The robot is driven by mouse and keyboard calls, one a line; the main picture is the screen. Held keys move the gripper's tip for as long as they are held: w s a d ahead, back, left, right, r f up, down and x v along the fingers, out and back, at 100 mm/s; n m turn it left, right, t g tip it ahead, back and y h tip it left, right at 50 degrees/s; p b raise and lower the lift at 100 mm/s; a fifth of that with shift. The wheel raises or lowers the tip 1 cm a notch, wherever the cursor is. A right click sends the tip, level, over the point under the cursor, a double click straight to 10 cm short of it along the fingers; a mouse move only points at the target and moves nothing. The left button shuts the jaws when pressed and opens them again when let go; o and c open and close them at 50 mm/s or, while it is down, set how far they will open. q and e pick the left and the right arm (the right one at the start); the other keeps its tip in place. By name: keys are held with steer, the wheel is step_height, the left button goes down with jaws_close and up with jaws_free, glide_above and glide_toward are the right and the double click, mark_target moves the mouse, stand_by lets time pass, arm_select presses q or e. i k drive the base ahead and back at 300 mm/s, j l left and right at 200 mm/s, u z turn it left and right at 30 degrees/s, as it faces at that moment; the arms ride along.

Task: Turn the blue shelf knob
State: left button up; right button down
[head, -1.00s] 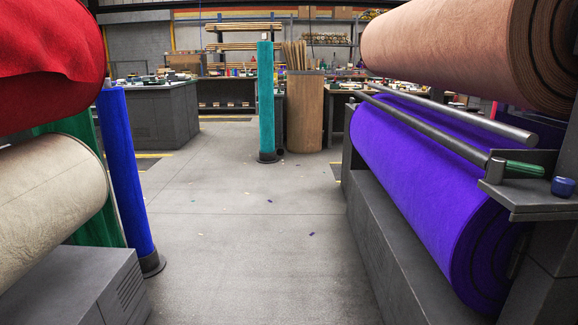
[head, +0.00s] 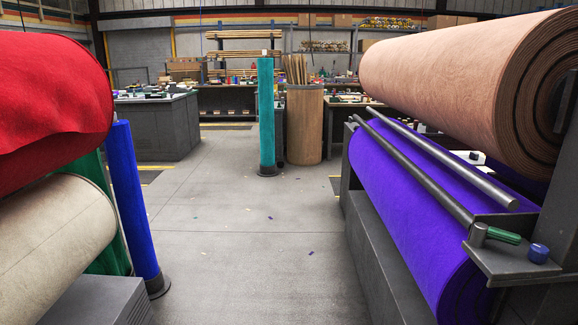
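A small dark blue knob (head: 539,253) sits on a grey metal shelf (head: 515,270) at the lower right of the head view. The shelf is fixed at the near end of the rack that bears the purple felt roll (head: 420,220). A lever with a green handle (head: 503,235) lies just left of the knob and points towards it. Neither of my grippers shows in the head view.
A tan roll (head: 455,80) hangs above the purple one, with metal bars (head: 420,175) between. The grey floor (head: 240,240) between is clear except for small scraps.

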mark_target(537, 254)
steer(key=z, duration=1.65)
